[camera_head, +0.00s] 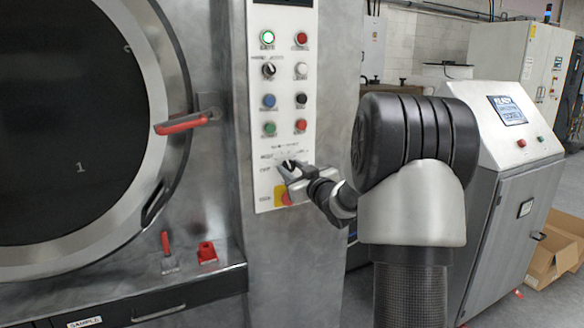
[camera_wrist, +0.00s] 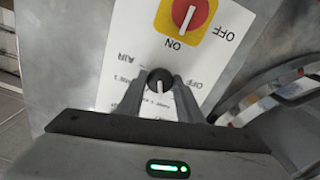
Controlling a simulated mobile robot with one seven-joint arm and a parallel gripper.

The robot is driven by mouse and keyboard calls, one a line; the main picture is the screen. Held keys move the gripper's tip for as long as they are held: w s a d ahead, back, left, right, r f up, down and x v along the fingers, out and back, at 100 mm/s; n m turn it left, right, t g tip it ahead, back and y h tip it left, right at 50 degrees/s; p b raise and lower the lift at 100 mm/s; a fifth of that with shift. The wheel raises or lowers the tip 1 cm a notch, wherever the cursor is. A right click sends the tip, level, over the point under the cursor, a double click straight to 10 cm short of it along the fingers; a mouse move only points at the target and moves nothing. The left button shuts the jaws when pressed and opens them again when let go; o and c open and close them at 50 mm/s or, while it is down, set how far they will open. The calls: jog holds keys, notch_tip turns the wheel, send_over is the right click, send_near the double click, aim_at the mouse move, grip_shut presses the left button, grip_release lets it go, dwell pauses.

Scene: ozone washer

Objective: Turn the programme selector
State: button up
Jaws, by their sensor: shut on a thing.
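The programme selector is a small black knob (camera_head: 288,163) low on the white control panel (camera_head: 262,100) of the washer. In the wrist view the knob (camera_wrist: 159,79) sits between the two fingers, with a pale pointer mark running roughly up and down the picture. Printed labels surround it, upside down in that view. My gripper (camera_head: 290,168) reaches in from the right and is shut on the knob. In the wrist view my gripper (camera_wrist: 160,90) has one finger on each side of it. The fingers hide part of the label ring.
A red and yellow rotary switch (camera_wrist: 187,14) is close to the knob, below it on the panel. Several buttons (camera_head: 300,125) sit above. A red door handle (camera_head: 182,123) juts out at left. A grey console (camera_head: 505,150) stands at right.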

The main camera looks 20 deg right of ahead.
jog(key=shift+m, duration=0.3)
jog(key=o, duration=1)
jog(key=shift+o, duration=0.2)
jog(key=s, duration=1.7)
jog(key=shift+s+d, duration=0.2)
jog(key=shift+d, duration=0.1)
jog(key=shift+r, duration=0.1)
